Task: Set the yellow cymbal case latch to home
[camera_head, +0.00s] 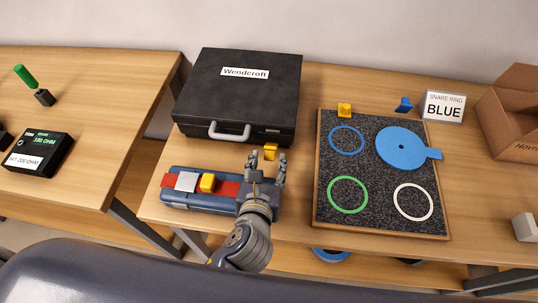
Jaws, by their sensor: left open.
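My left gripper (267,160) is open, over the right end of a blue case (178,200) with a red strip along its top. A small yellow piece (270,151) shows between or just behind the fingertips; I cannot tell whether they touch it. A yellow block (207,183) sits on the red strip, just right of a pale grey plate (187,181). Another yellow piece (344,110) stands at the top left edge of the dark mesh pad board (380,188). No label marks which yellow piece is the latch. My gripper hides the blue case's right part.
A black case (240,95) labelled Wendcroft stands behind the blue case. The board bears blue, green and white rings and a blue disc (402,148).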

